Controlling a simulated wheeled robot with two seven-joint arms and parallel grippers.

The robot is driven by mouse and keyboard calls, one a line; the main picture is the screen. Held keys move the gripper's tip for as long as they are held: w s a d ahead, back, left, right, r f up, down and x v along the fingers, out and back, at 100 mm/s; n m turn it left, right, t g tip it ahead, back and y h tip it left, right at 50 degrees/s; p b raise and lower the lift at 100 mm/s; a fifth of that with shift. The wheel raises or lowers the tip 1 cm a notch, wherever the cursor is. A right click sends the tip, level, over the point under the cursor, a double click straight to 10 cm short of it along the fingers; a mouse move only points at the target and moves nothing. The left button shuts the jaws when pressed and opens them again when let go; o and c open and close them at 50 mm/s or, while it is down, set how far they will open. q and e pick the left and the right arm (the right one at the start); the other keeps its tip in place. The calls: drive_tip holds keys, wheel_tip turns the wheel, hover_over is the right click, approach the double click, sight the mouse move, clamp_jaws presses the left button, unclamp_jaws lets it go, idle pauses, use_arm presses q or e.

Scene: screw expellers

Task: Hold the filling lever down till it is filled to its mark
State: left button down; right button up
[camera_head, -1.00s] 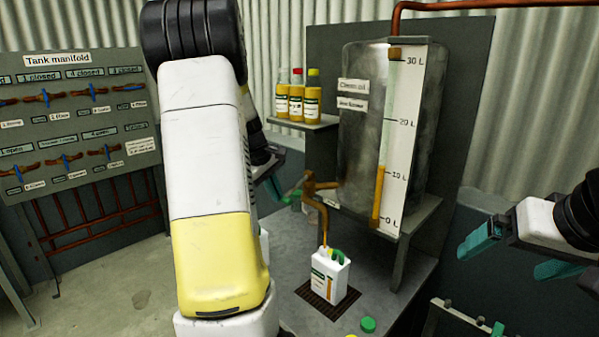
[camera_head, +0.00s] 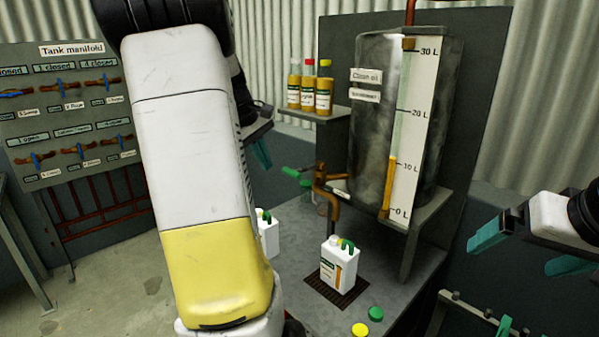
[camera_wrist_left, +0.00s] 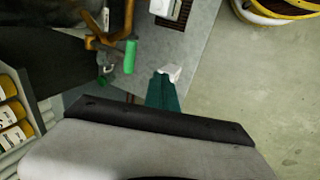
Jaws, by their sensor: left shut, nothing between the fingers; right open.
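The green-handled filling lever (camera_head: 293,171) sticks out to the left of the brown tap (camera_head: 328,185), its handle raised. The wrist view also shows its green handle (camera_wrist_left: 130,57). A white jug (camera_head: 338,265) with a green handle and an amber level strip stands upright on the grate under the spout. I see no clear oil stream, and the jug's mark is too small to read. My left gripper (camera_head: 261,153) is shut and empty, above and left of the lever, apart from it; its teal fingers (camera_wrist_left: 162,92) show in the wrist view. My right gripper (camera_head: 530,247) is open and empty at the right.
The clean oil tank (camera_head: 375,120) has a gauge (camera_head: 405,130) with amber up to a little above 10 L. A second white jug (camera_head: 268,235) is partly hidden behind my left arm. Green (camera_head: 376,314) and yellow (camera_head: 361,329) caps lie in front. Bottles (camera_head: 308,92) stand on a shelf.

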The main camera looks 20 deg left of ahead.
use_arm(q)
drive_tip(key=shift+s+a+r, duration=0.3)
drive_tip(key=shift+s+r, duration=0.3)
drive_tip(key=shift+r, duration=0.25)
drive_tip(key=s+d+r+m+t, duration=0.15)
drive_tip(key=s+d+m, duration=0.25)
drive_tip(key=d, duration=0.4)
drive_tip(key=s+d+r+m, duration=0.2)
drive_tip(key=s+d+m, duration=0.15)
drive_tip(key=d, duration=0.45)
drive_tip(key=s+d+f+m, duration=0.3)
drive_tip(key=s+d+m, duration=0.3)
drive_tip(key=s+d, duration=0.3)
drive_tip(key=shift+s+d+f+t+h, duration=0.2)
drive_tip(key=shift+s+f+t+h, duration=0.15)
drive_tip(key=shift+s, duration=0.25)
